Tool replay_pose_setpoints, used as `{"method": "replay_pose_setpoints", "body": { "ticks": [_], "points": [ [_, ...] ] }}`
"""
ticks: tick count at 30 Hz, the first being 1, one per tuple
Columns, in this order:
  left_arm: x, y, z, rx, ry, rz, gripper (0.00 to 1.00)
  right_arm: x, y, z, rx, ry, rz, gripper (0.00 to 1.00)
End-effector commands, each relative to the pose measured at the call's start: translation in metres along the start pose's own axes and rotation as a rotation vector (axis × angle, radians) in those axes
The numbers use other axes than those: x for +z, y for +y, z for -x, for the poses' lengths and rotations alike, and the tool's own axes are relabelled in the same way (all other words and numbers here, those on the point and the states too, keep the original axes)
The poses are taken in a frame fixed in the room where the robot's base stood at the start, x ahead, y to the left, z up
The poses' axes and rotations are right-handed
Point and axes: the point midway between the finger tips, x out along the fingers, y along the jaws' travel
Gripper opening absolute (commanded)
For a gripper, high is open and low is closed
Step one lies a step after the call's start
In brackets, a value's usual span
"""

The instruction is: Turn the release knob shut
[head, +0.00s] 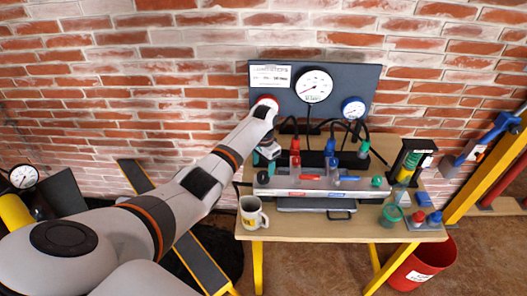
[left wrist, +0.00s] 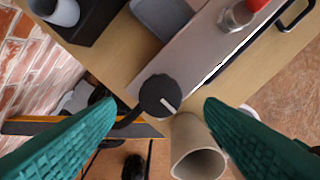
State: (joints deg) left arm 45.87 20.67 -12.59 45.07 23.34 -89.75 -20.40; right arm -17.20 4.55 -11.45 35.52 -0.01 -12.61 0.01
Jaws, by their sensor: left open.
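A round black knob (left wrist: 160,95) with a white pointer line shows in the left wrist view at the end of a grey metal block. In the head view it is the dark knob (head: 262,177) at the left end of the grey manifold (head: 318,189). My left gripper (head: 264,162) is above that end. Its two green fingers are open, with the knob between and beyond the fingertips (left wrist: 160,106). I cannot tell whether they touch it. The pointer slants up to the left and down to the right. My right gripper is not in view.
A mug (head: 252,213) stands in front of the manifold's left end, close to the fingers. Red and blue valves rise from the manifold, with a green knob (head: 377,181) at its right. A gauge panel (head: 340,84) stands behind. A red bucket (head: 424,264) is below right.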

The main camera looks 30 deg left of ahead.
Motion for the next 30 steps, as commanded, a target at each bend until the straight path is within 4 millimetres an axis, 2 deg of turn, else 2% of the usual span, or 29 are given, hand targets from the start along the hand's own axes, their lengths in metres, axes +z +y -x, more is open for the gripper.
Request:
{"method": "replay_pose_setpoints", "body": {
  "ticks": [3,6,12,30],
  "points": [
    [0.0,0.001,0.026,0.003,-0.004,-0.001,0.63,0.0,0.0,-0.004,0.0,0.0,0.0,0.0],
    [0.001,0.0,0.044,0.002,-0.003,-0.001,0.63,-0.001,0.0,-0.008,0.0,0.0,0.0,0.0],
    [0.001,0.0,0.068,0.0,-0.002,-0.001,0.63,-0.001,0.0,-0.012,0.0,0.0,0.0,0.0],
    [0.0,0.0,0.073,0.0,0.0,-0.001,0.63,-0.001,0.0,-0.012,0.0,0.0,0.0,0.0]
  ]
}}
